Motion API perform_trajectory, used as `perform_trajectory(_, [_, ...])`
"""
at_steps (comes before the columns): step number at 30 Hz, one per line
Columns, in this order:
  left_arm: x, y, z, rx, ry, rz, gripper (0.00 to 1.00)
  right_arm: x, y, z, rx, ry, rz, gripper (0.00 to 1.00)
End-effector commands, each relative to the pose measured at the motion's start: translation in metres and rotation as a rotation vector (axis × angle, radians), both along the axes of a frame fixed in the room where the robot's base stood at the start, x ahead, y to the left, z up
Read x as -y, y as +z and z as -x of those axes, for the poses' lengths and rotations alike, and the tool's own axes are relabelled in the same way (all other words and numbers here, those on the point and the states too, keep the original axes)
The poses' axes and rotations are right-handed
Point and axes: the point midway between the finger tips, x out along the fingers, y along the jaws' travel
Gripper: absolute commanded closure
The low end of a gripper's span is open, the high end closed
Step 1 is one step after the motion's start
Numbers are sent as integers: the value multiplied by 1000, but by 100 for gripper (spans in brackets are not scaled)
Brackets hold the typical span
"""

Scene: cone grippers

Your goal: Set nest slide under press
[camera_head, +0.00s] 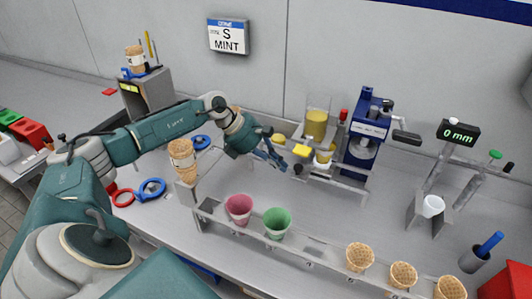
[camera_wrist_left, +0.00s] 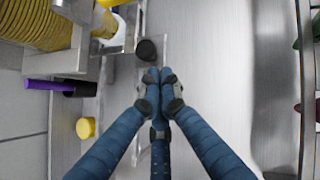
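The blue press (camera_head: 365,140) stands on the bench against the back wall in the head view. At its lower left, a small metal nest slide (camera_head: 318,171) holds a light cup with yellow in it (camera_head: 323,158). A black knob (camera_head: 297,169) is at the slide's left front; in the left wrist view a black knob (camera_wrist_left: 147,50) lies just beyond the fingertips. My left gripper (camera_head: 277,163) is left of the knob, low over the bench. In the wrist view its fingertips (camera_wrist_left: 159,72) are together with nothing seen between them. My right gripper is out of view.
A clear container of yellow material (camera_head: 316,124) stands left of the press. A front rack (camera_head: 310,245) holds a pink cup (camera_head: 239,208), a green cup (camera_head: 277,222) and several waffle cones. A cone stack (camera_head: 182,155) stands near my left arm. The bench between rack and press is clear.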

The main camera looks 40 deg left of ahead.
Motion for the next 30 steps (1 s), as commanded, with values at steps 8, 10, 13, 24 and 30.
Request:
perform_trajectory(8, [10, -2, -8, 0, 1, 0, 100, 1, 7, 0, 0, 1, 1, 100])
perform_trajectory(10, [10, -3, -8, -1, 1, 0, 100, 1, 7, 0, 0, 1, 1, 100])
perform_trajectory(13, [9, -3, -8, -1, 1, 0, 100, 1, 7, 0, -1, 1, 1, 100])
perform_trajectory(24, [46, -2, -17, 1, -1, 1, 100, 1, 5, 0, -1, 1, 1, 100])
perform_trajectory(30, [48, -3, -17, 0, 0, 0, 100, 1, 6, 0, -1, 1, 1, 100])
